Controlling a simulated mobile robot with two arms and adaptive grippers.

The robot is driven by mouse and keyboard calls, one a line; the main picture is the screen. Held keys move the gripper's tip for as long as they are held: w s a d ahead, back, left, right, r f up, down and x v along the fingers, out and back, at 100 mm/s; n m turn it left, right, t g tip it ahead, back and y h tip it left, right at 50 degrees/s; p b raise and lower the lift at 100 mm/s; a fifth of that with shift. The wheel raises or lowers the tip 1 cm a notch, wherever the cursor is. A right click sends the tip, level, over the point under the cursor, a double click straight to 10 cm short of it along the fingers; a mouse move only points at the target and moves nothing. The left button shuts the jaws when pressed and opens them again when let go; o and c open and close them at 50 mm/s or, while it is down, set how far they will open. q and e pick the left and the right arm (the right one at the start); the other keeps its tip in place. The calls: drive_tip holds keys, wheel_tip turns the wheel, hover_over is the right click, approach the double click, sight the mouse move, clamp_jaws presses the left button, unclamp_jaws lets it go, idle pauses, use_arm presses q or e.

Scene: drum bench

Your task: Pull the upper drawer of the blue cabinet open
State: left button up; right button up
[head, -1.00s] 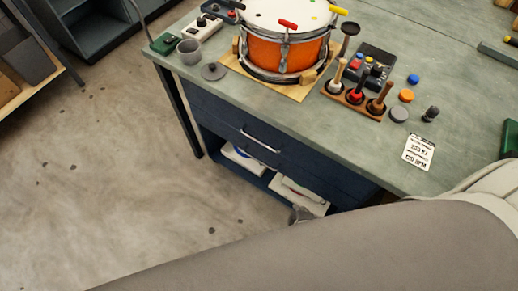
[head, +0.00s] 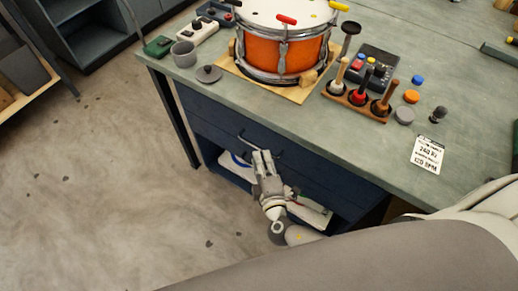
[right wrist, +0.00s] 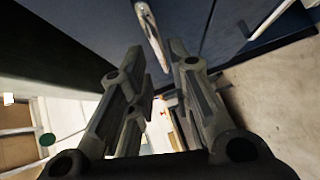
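The blue cabinet (head: 335,173) sits under the bench top, and its drawer fronts look shut in the head view. A silver bar handle (head: 247,139) runs across the upper front, partly hidden by my right gripper (head: 262,154). In the right wrist view my right gripper (right wrist: 160,58) is open, with a clear gap between its fingers. One handle (right wrist: 152,34) lies just beyond the fingertips, roughly in line with the gap, and nothing is held. A second handle (right wrist: 268,20) shows further right there. My left gripper is not in view.
The bench top (head: 330,135) carries an orange drum (head: 280,50), a mallet rack (head: 358,98), a grey cup (head: 184,54) and a label card (head: 427,154). Papers lie on the open shelf below the drawers.

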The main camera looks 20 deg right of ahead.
drive_tip(key=shift+w+d+f, duration=0.15)
drive_tip(key=shift+w+f, duration=0.05)
drive_tip(key=shift+w, duration=0.9)
drive_tip(key=shift+w+d+f, duration=0.1)
drive_tip(key=shift+w+f, duration=0.05)
drive_tip(key=shift+w, duration=0.9)
drive_tip(key=shift+c, duration=0.2)
clamp_jaws()
